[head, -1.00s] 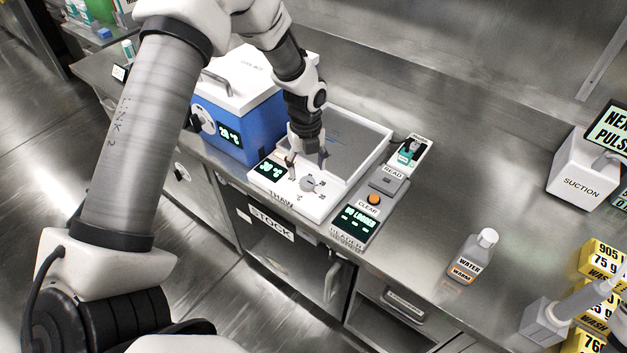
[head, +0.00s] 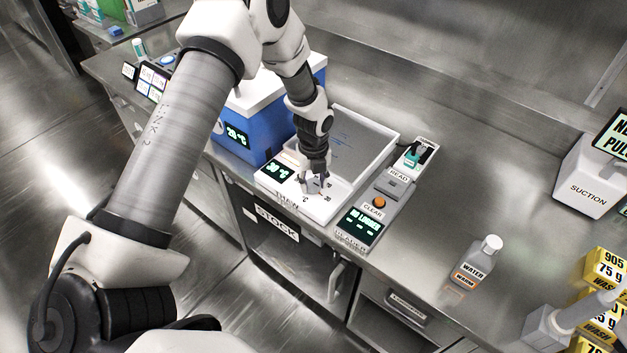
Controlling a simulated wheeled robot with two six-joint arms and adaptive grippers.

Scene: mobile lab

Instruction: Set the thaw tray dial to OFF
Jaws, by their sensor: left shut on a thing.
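The white thaw tray (head: 381,149) stands on the steel counter, with a green display (head: 277,170) reading about 30 °C on its front panel. The small grey dial (head: 318,184) is on that panel, right of the display. My left gripper (head: 315,188) reaches down from above and is shut on the dial, its fingers on either side of it. The fingers hide much of the dial, and I cannot tell which mark it points to. My right gripper is not in view.
A blue cool box (head: 264,127) with a 20 °C display stands left of the tray. A reader (head: 362,226) with READ and CLEAR buttons stands close on the right. A water bottle (head: 475,262) and a suction unit (head: 583,178) are farther right. Counter between is clear.

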